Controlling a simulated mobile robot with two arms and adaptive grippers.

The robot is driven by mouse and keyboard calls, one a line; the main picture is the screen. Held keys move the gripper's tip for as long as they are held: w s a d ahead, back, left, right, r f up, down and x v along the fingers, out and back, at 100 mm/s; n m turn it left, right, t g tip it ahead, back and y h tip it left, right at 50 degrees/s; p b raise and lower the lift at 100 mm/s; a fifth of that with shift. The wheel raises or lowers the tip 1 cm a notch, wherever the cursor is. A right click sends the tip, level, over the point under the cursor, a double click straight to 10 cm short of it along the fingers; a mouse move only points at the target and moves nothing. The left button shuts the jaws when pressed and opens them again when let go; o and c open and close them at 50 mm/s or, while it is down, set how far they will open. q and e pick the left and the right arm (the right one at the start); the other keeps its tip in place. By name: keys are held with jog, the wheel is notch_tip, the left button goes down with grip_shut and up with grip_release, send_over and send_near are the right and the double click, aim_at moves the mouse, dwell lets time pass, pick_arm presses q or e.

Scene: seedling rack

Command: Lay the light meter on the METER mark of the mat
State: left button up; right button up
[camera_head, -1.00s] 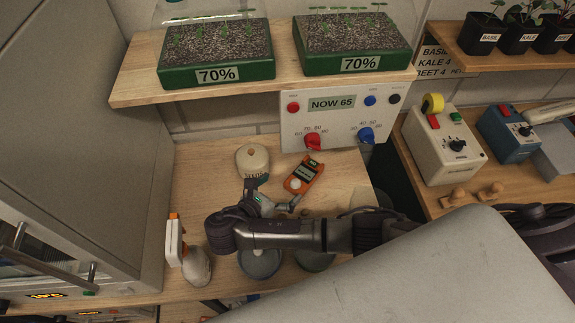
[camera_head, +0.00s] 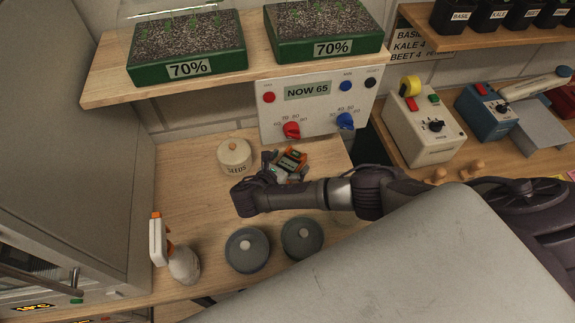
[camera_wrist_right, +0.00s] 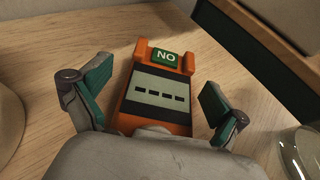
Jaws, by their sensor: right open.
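The light meter (camera_head: 291,159) is an orange handheld device lying on the wooden worktop. In the wrist view the light meter (camera_wrist_right: 158,92) shows a green "NO" label and a pale screen with dashes. My right gripper (camera_head: 284,169) is over the meter and hides part of it. In the wrist view my right gripper (camera_wrist_right: 154,92) is open, one finger on each side of the meter, with gaps visible. The lower end of the meter is hidden by the gripper body. I see no METER mark or mat. My left gripper is not in view.
A seeds jar (camera_head: 235,157) stands left of the meter. A control panel (camera_head: 318,104) rises behind it. Two round grey lidded pots (camera_head: 247,250) and a spray bottle (camera_head: 181,262) stand in front. In the wrist view a clear glass (camera_wrist_right: 300,152) is at lower right.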

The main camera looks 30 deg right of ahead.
jog(key=c, duration=1.4)
jog(key=shift+c, duration=0.2)
